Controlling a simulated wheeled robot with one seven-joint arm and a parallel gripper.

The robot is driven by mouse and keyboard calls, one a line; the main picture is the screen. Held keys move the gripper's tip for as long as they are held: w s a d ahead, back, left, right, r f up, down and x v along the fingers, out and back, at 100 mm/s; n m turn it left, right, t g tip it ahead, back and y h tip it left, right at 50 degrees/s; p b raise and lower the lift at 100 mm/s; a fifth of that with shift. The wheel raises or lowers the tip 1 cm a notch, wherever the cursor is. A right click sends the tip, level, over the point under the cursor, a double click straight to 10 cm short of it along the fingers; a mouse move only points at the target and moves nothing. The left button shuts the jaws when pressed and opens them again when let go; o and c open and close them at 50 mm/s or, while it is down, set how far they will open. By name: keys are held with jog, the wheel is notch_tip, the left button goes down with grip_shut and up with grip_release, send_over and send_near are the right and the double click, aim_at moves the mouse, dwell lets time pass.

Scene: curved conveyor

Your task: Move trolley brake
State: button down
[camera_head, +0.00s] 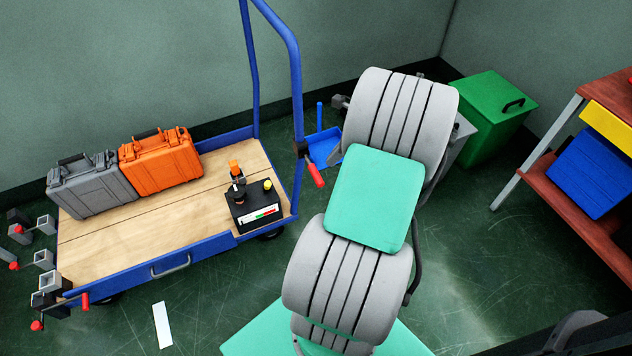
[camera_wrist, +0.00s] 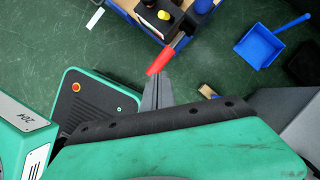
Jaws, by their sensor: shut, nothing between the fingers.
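The blue trolley (camera_head: 200,255) with a wooden deck stands at the left in the head view. At its right end a red-handled brake lever (camera_head: 316,175) sticks out toward the lower right from a dark mount. The red lever also shows in the wrist view (camera_wrist: 163,60). My gripper (camera_wrist: 157,79) is shut and empty, its fingertips right at the free end of the red handle in the picture. I cannot tell whether they touch it. In the head view my arm hides the gripper. Another red handle (camera_head: 85,301) is at the trolley's front left corner.
A grey case (camera_head: 92,187), an orange case (camera_head: 160,163) and a black device (camera_head: 254,207) sit on the deck. A blue dustpan (camera_wrist: 262,42) is on the floor right of the lever. A green bin (camera_head: 490,120) and a red-brown bench (camera_head: 590,215) stand at the right.

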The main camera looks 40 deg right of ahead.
jog(key=b+x, duration=0.6)
jog(key=b, duration=0.3)
jog(key=shift+w+a+f, duration=0.1)
jog(key=shift+f, duration=0.25)
jog(key=shift+w+a, duration=0.1)
jog(key=p, duration=0.7)
send_near(318, 174)
jog(key=shift+s+d+f, duration=0.2)
jog(key=shift+s+d, duration=0.8)
jog(key=shift+s, duration=0.3)
